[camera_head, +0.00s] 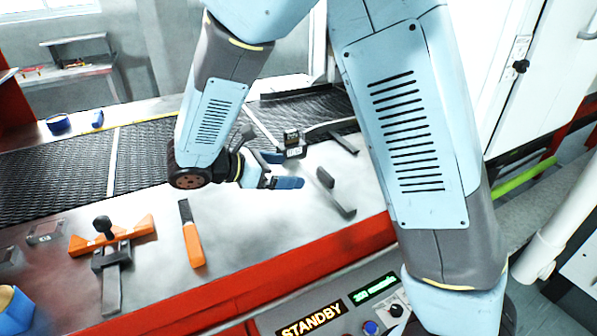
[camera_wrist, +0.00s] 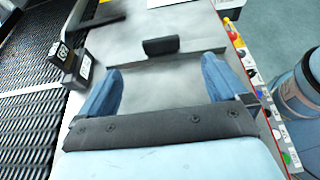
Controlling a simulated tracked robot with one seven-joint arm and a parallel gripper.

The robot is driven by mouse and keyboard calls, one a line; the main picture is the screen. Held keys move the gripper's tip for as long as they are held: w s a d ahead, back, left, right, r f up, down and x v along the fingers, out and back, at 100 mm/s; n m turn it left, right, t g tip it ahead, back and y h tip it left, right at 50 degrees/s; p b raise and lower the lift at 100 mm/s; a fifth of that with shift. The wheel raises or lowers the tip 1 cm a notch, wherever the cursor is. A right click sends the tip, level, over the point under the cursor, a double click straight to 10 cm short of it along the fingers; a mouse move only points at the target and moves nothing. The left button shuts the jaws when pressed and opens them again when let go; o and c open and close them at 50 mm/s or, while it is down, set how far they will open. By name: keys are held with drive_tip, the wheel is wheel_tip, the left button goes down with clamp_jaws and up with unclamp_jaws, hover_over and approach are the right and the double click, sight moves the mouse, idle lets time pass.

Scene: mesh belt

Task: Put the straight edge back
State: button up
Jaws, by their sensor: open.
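The straight edge appears to be the thin grey bar (camera_head: 343,208) with a dark block-shaped grip, lying on the metal table to the right of my gripper in the head view. In the wrist view the bar (camera_wrist: 190,59) runs crosswise just beyond my fingertips, with its dark grip (camera_wrist: 160,45) on the far side. My gripper (camera_head: 281,171) is open and empty, low over the table. Its two blue fingers (camera_wrist: 162,78) are spread wide in the wrist view, with only bare table between them.
A dark gauge block (camera_head: 291,146) with a small display stands at the belt's edge; it is close to my left finger in the wrist view (camera_wrist: 66,62). An orange clamp-like tool (camera_head: 138,229) and an orange-handled tool (camera_head: 192,240) lie left. The mesh belt (camera_head: 50,185) runs behind.

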drive_tip(key=shift+v, duration=0.85)
drive_tip(key=s+d+r+m+g+y, duration=0.25)
drive_tip(key=d+r+m, duration=0.2)
drive_tip(key=d, duration=0.35)
drive_tip(key=s+d+r+m+g+y, duration=0.2)
drive_tip(key=d+r+m+y, duration=0.1)
drive_tip(key=d+m, duration=0.35)
drive_tip(key=s+d+r+m+t+y, duration=0.5)
drive_tip(key=s+d+m, duration=0.4)
drive_tip(key=m, duration=0.2)
drive_tip(key=shift+d+r+m+y, duration=0.25)
drive_tip(key=shift+r+m+y, duration=0.05)
drive_tip(key=shift+r+y, duration=0.65)
drive_tip(key=shift+s, duration=0.15)
